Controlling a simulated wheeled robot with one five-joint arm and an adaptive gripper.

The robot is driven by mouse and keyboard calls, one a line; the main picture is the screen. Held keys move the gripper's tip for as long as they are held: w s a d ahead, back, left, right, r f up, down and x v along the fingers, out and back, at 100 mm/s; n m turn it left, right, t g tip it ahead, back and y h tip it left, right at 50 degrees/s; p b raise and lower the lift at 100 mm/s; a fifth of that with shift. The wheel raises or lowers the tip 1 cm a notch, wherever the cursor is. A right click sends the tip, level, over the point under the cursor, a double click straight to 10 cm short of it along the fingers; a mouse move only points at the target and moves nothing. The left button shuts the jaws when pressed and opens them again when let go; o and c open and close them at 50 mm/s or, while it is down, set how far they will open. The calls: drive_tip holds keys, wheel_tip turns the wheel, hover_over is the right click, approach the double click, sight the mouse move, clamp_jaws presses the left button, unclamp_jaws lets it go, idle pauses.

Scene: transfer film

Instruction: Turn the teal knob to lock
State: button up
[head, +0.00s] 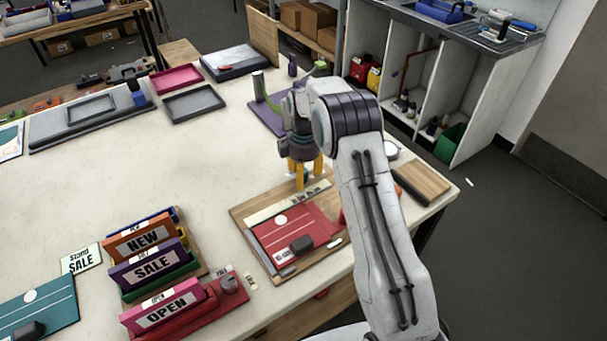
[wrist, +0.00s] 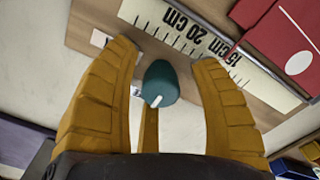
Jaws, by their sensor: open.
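The teal knob (wrist: 160,83) shows in the wrist view, a small rounded piece with a white mark on its lower edge. It sits near the edge of a wooden board, beside a printed ruler strip (wrist: 200,42). My gripper (wrist: 164,62) is open, with one yellow finger on each side of the knob and visible gaps between. In the head view my gripper (head: 305,172) points down at the far edge of the wooden board (head: 244,212). There the fingers mostly hide the knob. I cannot tell its lock state from the mark.
A red panel (head: 292,228) with a dark block (head: 301,244) lies on the board. Colored sign holders (head: 152,268) stand at the front left. A purple stand (head: 270,117) is behind my gripper. A wooden block (head: 422,181) lies right. The table's middle left is clear.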

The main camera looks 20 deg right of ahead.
drive_tip(key=shift+f, duration=0.25)
drive_tip(key=shift+c, duration=0.4)
drive_tip(key=shift+s, duration=0.1)
clamp_jaws()
